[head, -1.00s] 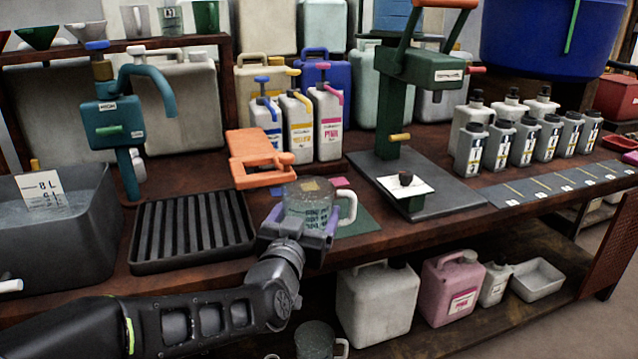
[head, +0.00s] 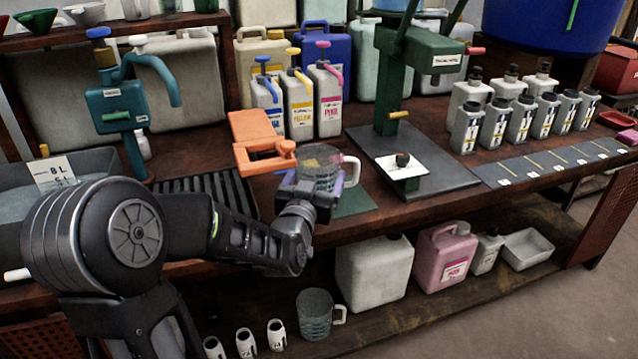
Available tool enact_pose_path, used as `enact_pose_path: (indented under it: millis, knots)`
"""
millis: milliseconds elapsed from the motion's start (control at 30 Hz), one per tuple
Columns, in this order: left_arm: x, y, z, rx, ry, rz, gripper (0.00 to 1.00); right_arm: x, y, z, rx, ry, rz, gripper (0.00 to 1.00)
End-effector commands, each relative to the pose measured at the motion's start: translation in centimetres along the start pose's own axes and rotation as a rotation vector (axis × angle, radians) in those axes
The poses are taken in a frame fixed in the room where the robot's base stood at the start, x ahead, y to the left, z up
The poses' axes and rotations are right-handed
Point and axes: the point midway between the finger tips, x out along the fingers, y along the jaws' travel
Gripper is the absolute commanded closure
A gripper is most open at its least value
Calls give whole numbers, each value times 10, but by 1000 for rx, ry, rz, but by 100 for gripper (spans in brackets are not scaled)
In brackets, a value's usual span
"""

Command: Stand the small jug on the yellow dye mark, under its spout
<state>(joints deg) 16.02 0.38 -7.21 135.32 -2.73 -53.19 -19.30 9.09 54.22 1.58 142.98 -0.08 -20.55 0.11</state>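A clear jug (head: 322,160) with dark markings and a pale handle on its right is upright in my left gripper (head: 314,188), at the front of the bench. The gripper appears shut on its lower part; I cannot tell whether the jug's base touches the bench. The yellow dye bottle (head: 299,112), with its yellow spout (head: 298,73), stands behind the jug, between the blue-spouted bottle (head: 267,103) and the pink-spouted bottle (head: 327,106). The yellow dye mark is not visible; the jug and gripper cover that area. My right gripper is not in view.
An orange device (head: 258,143) stands close left of the jug. A green mat (head: 353,201) lies right of the gripper. A dark press stand (head: 440,185) is farther right. Another clear jug (head: 315,314) and white containers are on the lower shelf.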

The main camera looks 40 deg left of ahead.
Motion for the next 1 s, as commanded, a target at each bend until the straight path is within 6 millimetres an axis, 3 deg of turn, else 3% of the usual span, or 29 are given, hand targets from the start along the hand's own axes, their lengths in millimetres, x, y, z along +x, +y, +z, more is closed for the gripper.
enact_pose_path:
  millis: [133,200,300,833,867,1000]
  knots:
    - [20,0,1,0,2,0,63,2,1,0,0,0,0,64]
    - [17,1,20,1,-3,0,63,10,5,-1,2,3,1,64]
    - [17,2,30,1,-1,0,63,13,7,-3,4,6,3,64]
    - [17,2,36,0,1,0,63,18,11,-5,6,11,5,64]
    - [17,2,35,0,0,0,15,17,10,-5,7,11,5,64]
    - [17,2,35,0,0,0,4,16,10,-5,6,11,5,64]
